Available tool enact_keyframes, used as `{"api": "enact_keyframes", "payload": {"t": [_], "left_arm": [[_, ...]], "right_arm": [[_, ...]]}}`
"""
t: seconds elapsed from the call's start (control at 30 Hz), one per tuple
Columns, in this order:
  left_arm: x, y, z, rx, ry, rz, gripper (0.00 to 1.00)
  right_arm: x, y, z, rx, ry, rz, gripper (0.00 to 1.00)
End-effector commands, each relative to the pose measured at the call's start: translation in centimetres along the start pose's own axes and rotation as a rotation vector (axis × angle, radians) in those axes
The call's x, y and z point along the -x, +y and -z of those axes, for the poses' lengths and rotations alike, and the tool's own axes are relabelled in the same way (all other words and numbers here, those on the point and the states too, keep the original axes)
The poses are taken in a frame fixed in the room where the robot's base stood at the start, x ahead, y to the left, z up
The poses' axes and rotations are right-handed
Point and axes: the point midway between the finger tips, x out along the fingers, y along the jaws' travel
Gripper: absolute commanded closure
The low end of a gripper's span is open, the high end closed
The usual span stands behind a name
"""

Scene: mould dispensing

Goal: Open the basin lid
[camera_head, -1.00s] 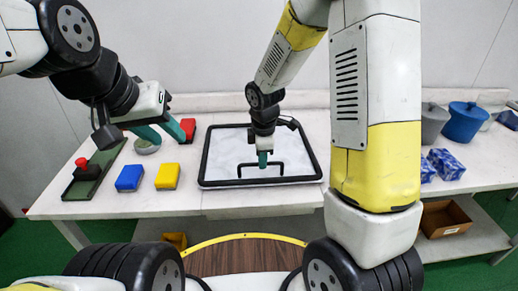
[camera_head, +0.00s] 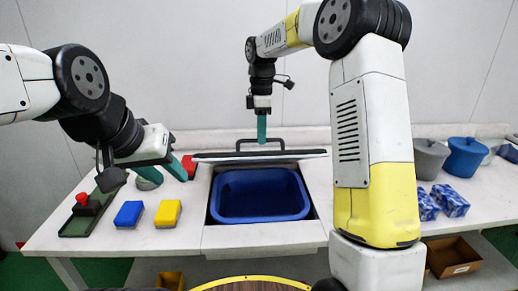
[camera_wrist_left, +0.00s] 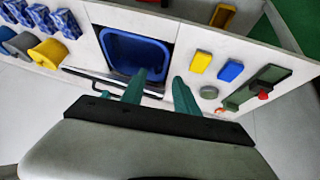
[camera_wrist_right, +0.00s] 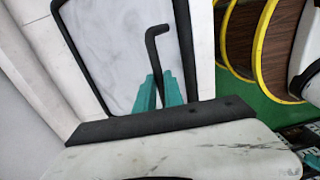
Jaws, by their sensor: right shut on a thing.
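The basin lid (camera_head: 215,157) is raised above the table and seen nearly edge-on, a white panel with a black rim. In the right wrist view its white face (camera_wrist_right: 110,50) and black bar handle (camera_wrist_right: 153,60) show. My right gripper (camera_head: 262,138) is shut on the handle (camera_head: 240,146) from above; its fingers (camera_wrist_right: 160,90) meet at the bar. The blue basin (camera_head: 258,215) sits in the table opening, uncovered at the front; its far edge is close under the lid. My left gripper (camera_head: 164,172) is open and empty, left of the basin; its fingers stand apart in its wrist view (camera_wrist_left: 158,88).
Left of the basin are a red block (camera_head: 189,167), a blue block (camera_head: 129,214), a yellow block (camera_head: 168,213), a round grey-green dish (camera_head: 147,184) and a green tray (camera_head: 103,205). Buckets (camera_head: 467,156) and blue patterned boxes (camera_head: 450,200) stand at right.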

Motion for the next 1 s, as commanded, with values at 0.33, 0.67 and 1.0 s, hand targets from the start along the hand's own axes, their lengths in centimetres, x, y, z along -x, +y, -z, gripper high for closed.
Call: {"api": "enact_keyframes", "payload": {"t": [0.33, 0.67, 1.0], "left_arm": [[0.0, 0.0, 0.0, 0.0, 0.0, 0.0, 0.64], [0.0, 0.0, 0.0, 0.0, 0.0, 0.0, 0.68], [-2.7, -0.8, 0.5, -0.47, -0.127, 0.119, 1.0]], "right_arm": [[0.9, 1.7, -0.2, -0.002, -0.003, -0.006, 1.0], [0.8, 1.7, -0.3, -0.003, -0.005, -0.004, 1.0], [0.8, 1.7, -0.3, -0.003, -0.005, -0.004, 1.0]]}}
